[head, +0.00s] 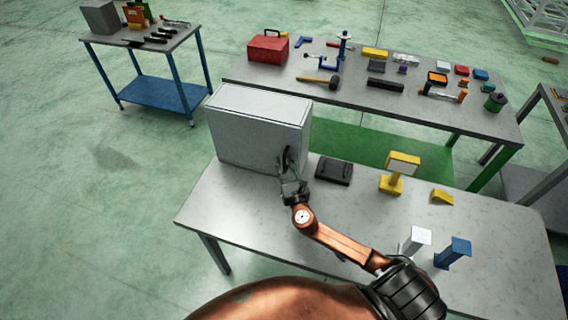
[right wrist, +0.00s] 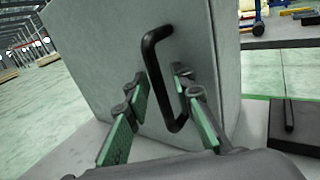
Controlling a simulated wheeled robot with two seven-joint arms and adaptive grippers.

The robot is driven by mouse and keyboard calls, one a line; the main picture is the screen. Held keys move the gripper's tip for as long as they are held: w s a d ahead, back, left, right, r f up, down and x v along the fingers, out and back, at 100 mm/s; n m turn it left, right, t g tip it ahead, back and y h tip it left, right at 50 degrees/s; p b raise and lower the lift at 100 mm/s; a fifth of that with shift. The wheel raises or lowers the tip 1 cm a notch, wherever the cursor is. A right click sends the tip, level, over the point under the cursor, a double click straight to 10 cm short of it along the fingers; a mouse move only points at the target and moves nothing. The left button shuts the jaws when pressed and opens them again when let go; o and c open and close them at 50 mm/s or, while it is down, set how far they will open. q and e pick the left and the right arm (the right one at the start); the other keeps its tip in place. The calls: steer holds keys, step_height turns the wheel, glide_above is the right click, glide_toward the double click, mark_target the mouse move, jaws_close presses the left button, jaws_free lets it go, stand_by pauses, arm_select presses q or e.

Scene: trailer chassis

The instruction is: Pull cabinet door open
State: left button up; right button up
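A grey box-shaped cabinet (head: 258,128) stands on the left end of the near table. Its door looks closed in the head view. A black bar handle (right wrist: 158,80) is fixed to the cabinet door (right wrist: 192,60), which fills the middle of the right wrist view. My right gripper (head: 287,165) is at the handle. In the right wrist view the gripper's green-padded fingers (right wrist: 160,90) are apart, one on each side of the handle, with gaps visible. My left gripper is not in view.
The near table (head: 360,220) also holds a black case (head: 334,170), a yellow stand (head: 397,172), a yellow wedge (head: 442,196), a white stand (head: 414,241) and a blue stand (head: 453,252). A tool table (head: 490,124) stands behind.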

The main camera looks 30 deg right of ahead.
jaws_close()
stand_by(0.5)
